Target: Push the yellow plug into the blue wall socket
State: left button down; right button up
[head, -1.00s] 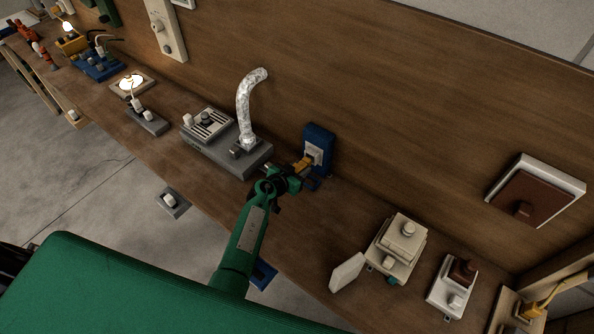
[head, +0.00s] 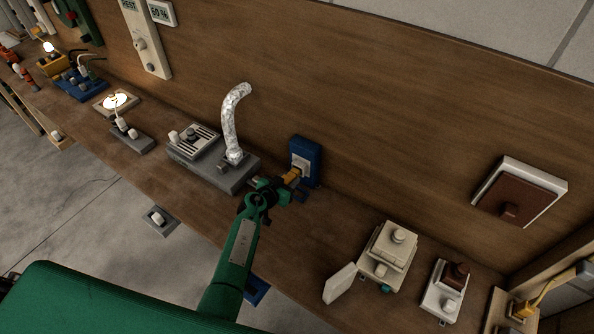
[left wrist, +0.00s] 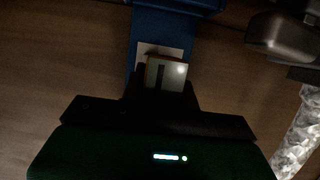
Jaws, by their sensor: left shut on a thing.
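The blue wall socket (head: 305,160) stands against the wooden back wall, with a pale face plate. The yellow plug (head: 291,176) is at the front of that plate, held in my left gripper (head: 279,186). My left gripper is shut on the plug. In the left wrist view the blue socket (left wrist: 150,28) is directly ahead, and the plug (left wrist: 167,72) sits between the fingers (left wrist: 163,90) in front of the pale plate. The plug overlaps the plate; how deep its pins sit is hidden. My right gripper is not in view.
A grey heater unit with a silver hose (head: 232,125) stands just left of the socket. Cream (head: 388,255) and white (head: 445,290) switch boxes stand on the bench at right. A brown panel (head: 517,193) is on the wall. Bench between socket and cream box is clear.

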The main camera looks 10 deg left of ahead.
pick_arm(q)
jog(key=shift+w+d, duration=0.15)
jog(key=shift+w, duration=0.25)
jog(key=shift+w, duration=0.15)
jog(key=shift+w+d, duration=0.2)
jog(key=shift+w, duration=0.2)
jog(key=shift+r, duration=0.15)
jog(key=shift+s+p, duration=0.1)
jog(key=shift+p, duration=0.3)
jog(key=shift+s+a, duration=0.1)
jog(key=shift+s+a+p, duration=0.25)
jog(key=shift+s+p, duration=0.3)
jog(key=shift+s, duration=0.2)
